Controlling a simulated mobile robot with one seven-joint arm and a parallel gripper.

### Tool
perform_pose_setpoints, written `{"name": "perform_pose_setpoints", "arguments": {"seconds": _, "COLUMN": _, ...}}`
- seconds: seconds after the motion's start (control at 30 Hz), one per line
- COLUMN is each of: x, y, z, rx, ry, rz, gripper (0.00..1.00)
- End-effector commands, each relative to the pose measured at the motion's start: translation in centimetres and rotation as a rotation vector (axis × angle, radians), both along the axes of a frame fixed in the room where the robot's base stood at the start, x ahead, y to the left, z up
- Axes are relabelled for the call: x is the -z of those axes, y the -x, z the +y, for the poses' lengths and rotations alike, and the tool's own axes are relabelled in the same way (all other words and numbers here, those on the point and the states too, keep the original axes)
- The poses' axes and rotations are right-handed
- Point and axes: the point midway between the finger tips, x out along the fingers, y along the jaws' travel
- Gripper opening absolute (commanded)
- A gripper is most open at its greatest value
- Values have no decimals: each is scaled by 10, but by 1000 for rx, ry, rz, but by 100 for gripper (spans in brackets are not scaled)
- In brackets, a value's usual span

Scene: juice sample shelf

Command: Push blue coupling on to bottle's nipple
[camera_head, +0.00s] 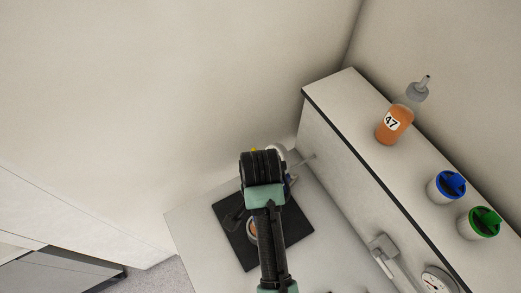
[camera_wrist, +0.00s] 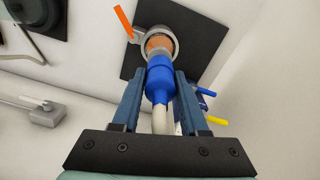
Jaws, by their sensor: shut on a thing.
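The blue coupling (camera_wrist: 159,78) is between the two fingers of my gripper (camera_wrist: 164,76) in the wrist view, and the gripper is shut on it. A pale hose (camera_wrist: 160,121) runs from its near end. Its far end is in line with an orange bottle (camera_wrist: 159,44) standing in a grey ring holder (camera_wrist: 166,33). The nipple is hidden, and I cannot tell how far the coupling sits over it. In the head view my arm covers most of this, with a bit of the orange bottle (camera_head: 252,230) beside the arm.
A black plate (camera_wrist: 203,27) lies under the holder, which has an orange lever (camera_wrist: 123,21). Blue and yellow handles (camera_wrist: 217,121) are close to the right finger. On the shelf (camera_head: 345,95) stand an orange bottle marked 47 (camera_head: 385,135) and blue-lidded (camera_head: 451,185) and green-lidded (camera_head: 484,222) containers.

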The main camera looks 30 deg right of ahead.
Motion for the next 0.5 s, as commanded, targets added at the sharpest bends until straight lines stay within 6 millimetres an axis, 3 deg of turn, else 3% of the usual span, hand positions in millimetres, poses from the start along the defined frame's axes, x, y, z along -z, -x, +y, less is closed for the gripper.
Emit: {"name": "perform_pose_setpoints", "arguments": {"seconds": 0.5, "x": 4, "y": 1, "z": 1, "rx": 0, "ry": 0, "rz": 0, "gripper": 0}}
